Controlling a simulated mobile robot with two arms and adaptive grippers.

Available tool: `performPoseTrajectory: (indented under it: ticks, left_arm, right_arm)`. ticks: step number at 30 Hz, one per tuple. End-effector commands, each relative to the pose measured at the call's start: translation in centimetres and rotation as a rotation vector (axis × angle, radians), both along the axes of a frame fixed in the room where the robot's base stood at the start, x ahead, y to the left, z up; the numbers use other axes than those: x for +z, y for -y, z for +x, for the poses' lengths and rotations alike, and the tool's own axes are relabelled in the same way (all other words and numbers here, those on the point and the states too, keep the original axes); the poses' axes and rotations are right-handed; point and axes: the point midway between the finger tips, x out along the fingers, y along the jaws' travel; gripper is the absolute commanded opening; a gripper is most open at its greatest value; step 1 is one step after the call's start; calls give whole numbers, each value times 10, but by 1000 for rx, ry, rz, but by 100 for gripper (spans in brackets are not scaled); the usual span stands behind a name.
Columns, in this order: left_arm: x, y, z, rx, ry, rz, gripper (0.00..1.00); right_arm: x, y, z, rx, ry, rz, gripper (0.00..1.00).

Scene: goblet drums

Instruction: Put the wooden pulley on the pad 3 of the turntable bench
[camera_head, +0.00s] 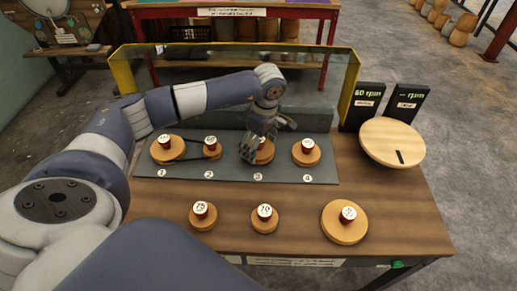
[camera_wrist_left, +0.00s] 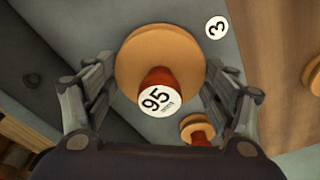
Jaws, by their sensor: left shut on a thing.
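My left gripper (camera_head: 257,156) is over pad 3 of the grey turntable bench plate (camera_head: 325,174), shut on a wooden pulley (camera_head: 267,153). The pulley has a light disc, a red-brown hub and a white label reading 95 in the left wrist view (camera_wrist_left: 140,45). In that view my gripper's fingers (camera_wrist_left: 160,75) are on either side of the disc. The printed number 3 (camera_wrist_left: 216,27) shows beside the disc. The fingers partly hide the pulley in the head view, and I cannot tell whether its underside touches the pad. My right gripper is not in view.
Pulleys on pad 1 (camera_head: 161,154) and pad 2 (camera_head: 213,153) share a dark belt. Pad 4 holds another pulley (camera_head: 306,157). Three loose pulleys stand along the front, including a large one (camera_head: 343,232). A round turntable (camera_head: 392,141) and rpm signs (camera_head: 366,108) are at right.

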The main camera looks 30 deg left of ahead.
Motion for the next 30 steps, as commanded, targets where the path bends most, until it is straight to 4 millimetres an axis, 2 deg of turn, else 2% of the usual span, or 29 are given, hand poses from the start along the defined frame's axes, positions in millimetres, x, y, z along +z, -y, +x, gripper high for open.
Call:
performPoseTrajectory:
  ticks: [1, 2, 5, 16, 17, 19, 30]
  left_arm:
    - [-14, 1, -1, -2, -1, 0, 51]
    - [-17, 1, 0, -3, 0, 0, 51]
    - [-19, 2, 1, -7, 2, 0, 51]
    - [-24, 2, 1, -8, 1, 0, 51]
    - [-23, 2, 1, -8, 1, 0, 82]
    - [-22, 2, 1, -8, 0, 0, 97]
    - [-22, 2, 1, -8, 0, 0, 97]
  right_arm:
    - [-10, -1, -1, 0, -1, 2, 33]
    - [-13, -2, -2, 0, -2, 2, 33]
    - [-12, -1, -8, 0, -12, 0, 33]
    - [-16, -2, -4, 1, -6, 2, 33]
    - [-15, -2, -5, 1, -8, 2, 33]
    - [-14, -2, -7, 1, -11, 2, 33]
    - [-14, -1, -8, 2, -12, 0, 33]
